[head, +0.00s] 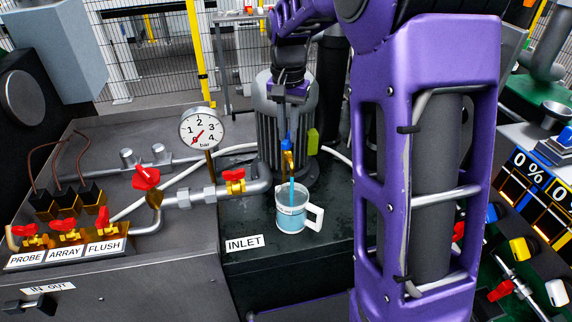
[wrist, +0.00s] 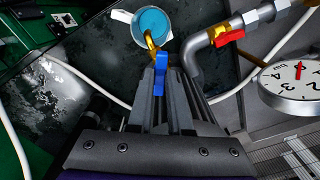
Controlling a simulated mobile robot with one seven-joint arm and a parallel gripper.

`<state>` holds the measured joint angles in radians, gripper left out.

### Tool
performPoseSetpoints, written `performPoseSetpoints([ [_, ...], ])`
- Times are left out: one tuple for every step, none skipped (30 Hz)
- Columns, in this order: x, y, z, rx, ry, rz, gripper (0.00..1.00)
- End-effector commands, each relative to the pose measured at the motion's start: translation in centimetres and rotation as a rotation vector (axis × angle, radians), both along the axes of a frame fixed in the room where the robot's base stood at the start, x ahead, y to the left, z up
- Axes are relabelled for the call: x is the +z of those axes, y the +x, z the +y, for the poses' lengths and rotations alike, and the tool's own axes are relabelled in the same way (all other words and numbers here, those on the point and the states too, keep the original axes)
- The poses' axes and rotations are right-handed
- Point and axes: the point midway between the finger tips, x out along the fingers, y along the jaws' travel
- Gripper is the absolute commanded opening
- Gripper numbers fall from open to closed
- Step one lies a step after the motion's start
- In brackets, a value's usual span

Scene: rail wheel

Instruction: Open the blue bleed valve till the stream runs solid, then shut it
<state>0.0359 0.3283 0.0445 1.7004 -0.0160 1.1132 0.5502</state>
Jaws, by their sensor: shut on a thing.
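The bleed valve has a brass body (head: 287,160) and a blue handle (head: 289,137), on the front of the grey ribbed pump housing. My gripper (head: 289,126) reaches down from above and is shut on the blue handle, which shows between the fingertips in the wrist view (wrist: 161,62). A light blue stream (head: 292,186) runs from the valve's spout into the cup (head: 291,220) below and looks unbroken. In the wrist view, the cup (wrist: 138,30) holds blue liquid under the brass spout (wrist: 151,43). The fingers hide part of the handle.
A pressure gauge (head: 203,128) stands left of the pump, its red needle near 0. A red-handled valve (head: 235,182) sits on the inlet pipe. More red valves (head: 67,230) are labelled PROBE, ARRAY and FLUSH. A white hose (wrist: 80,75) curves past.

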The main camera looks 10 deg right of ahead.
Motion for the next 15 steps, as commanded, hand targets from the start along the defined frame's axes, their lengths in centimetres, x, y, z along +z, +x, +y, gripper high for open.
performPoseSetpoints([
  [0.08,-0.01,0.00,-0.025,-0.001,0.001,0.00],
  [0.12,-0.01,0.02,-0.050,-0.001,0.001,0.00],
  [0.15,-0.02,0.07,-0.094,-0.001,0.001,0.00],
  [0.17,-0.02,0.07,-0.131,-0.001,0.001,0.00],
  [0.17,-0.02,0.03,-0.169,-0.001,0.001,0.00],
  [0.15,-0.01,0.02,-0.216,-0.001,0.001,0.00],
  [0.13,-0.01,0.04,-0.247,-0.001,0.001,0.00],
  [0.11,-0.01,0.05,-0.275,-0.001,0.001,0.00],
  [0.07,-0.02,0.03,-0.305,-0.001,0.001,0.00],
  [0.04,-0.02,0.01,-0.321,-0.001,0.001,0.00],
  [0.02,-0.01,0.00,-0.334,-0.001,0.001,0.00],
  [-0.01,-0.02,-0.01,-0.342,-0.001,0.001,0.00],
  [-0.03,-0.01,-0.02,-0.344,-0.001,0.001,0.00],
  [-0.04,-0.01,-0.02,-0.345,-0.001,0.001,0.00],
  [-0.04,-0.01,-0.02,-0.344,0.000,0.000,0.00],
])
